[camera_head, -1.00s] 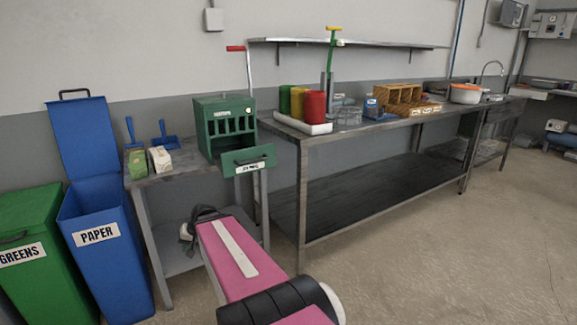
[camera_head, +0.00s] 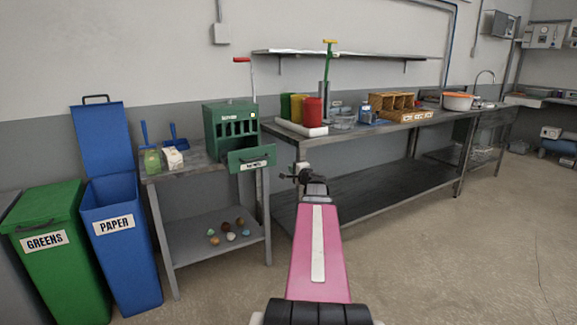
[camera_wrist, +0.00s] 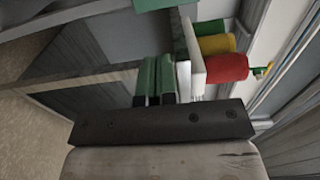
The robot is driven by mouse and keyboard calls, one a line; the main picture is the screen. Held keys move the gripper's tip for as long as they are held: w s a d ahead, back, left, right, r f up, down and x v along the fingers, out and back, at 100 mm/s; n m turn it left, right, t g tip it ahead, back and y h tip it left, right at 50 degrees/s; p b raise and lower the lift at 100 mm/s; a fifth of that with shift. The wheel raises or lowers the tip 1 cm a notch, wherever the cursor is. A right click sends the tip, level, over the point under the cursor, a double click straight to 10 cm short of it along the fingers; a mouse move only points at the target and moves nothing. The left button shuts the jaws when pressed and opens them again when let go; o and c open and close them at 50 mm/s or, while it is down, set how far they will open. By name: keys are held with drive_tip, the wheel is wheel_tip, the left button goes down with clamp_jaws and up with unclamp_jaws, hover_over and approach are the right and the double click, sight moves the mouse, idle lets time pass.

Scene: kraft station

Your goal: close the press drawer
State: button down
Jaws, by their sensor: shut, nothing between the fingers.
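The green press (camera_head: 231,122) stands on the small metal table in the head view. A green edge at the top of the wrist view is too cropped to identify surely.
The long metal bench (camera_head: 345,137) stands right of the press, with red, yellow and green canisters (camera_head: 312,111) at its near end. A blue paper bin (camera_head: 120,240) and green bin (camera_head: 50,250) stand left. Several small round items (camera_head: 231,236) lie on the lower shelf.

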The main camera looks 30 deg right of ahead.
drive_tip(key=w, duration=1.3)
drive_tip(key=shift+w+a, duration=0.3)
drive_tip(key=shift+w, duration=0.15)
drive_tip(key=w, duration=1.9)
drive_tip(key=shift+a, duration=0.3)
drive_tip(key=shift+w+r, duration=0.1)
